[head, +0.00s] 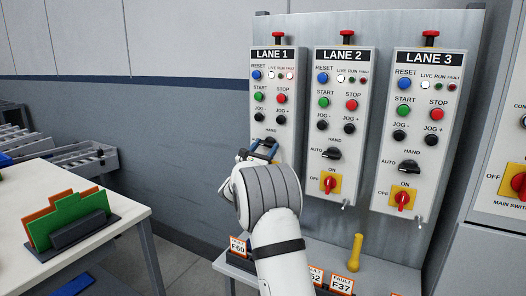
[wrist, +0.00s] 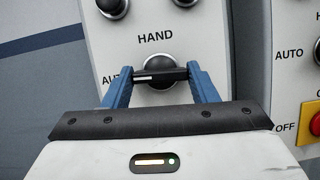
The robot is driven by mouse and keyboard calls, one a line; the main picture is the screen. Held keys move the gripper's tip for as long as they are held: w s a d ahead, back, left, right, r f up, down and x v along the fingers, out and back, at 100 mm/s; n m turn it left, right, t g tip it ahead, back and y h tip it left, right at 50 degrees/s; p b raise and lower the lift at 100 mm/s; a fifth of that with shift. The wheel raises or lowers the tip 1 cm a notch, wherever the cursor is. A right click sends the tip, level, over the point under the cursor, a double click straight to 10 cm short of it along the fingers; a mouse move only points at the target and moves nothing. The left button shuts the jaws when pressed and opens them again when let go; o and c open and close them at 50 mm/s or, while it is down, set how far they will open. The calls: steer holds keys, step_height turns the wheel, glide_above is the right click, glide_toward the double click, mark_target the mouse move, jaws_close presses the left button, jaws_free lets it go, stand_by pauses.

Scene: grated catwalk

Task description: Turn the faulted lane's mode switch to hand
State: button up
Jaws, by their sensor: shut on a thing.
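The LANE 1 panel (head: 284,112) is at the left of the board. Its FAULT lamp (head: 290,76) looks lit, while those on LANE 2 (head: 362,80) and LANE 3 (head: 453,88) look dark. In the wrist view, the LANE 1 mode switch (wrist: 159,76) is a black round knob with a bar handle. The bar lies about level, its white mark on the left towards AUTO; HAND is printed above. My gripper (head: 264,149) has its blue fingers shut on the bar's two ends, also in the wrist view (wrist: 160,80). My arm hides the lower LANE 1 panel.
The LANE 2 mode switch (head: 331,153) and LANE 3 mode switch (head: 408,167) stand to the right, above red-and-yellow isolators. A yellow-handled object (head: 355,253) and fault tags (head: 341,284) are on the ledge below. A white table (head: 120,220) with folders is at left.

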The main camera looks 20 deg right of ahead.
steer(key=m+g+b, duration=0.1)
steer(key=m, duration=0.1)
steer(key=m+g+h+b, duration=0.1)
steer(key=m+b, duration=0.1)
steer(key=shift+f+m+b, duration=0.1)
steer(key=shift+m+b, duration=0.2)
steer(key=shift+m, duration=0.1)
steer(key=m+g+b, duration=0.1)
steer(key=m, duration=0.1)
steer(key=m+g+b, duration=0.1)
steer(key=m, duration=0.1)
steer(key=m+g+b, duration=0.1)
steer(key=m, duration=0.1)
steer(key=shift+w+r+h, duration=0.1)
steer(key=shift+r+h, duration=0.2)
steer(key=m+g, duration=0.1)
steer(key=m, duration=0.2)
steer(key=m+g+y+b, duration=0.1)
steer(key=m, duration=0.2)
steer(key=shift+r+m, duration=0.2)
steer(key=shift+m, duration=0.1)
steer(key=shift+r+m+g+y, duration=0.1)
steer(key=shift+m+g+y, duration=0.3)
steer(key=shift+m, duration=0.6)
steer(key=shift+m+g+y, duration=0.3)
steer(key=shift+m+g, duration=0.1)
steer(key=shift+m, duration=0.6)
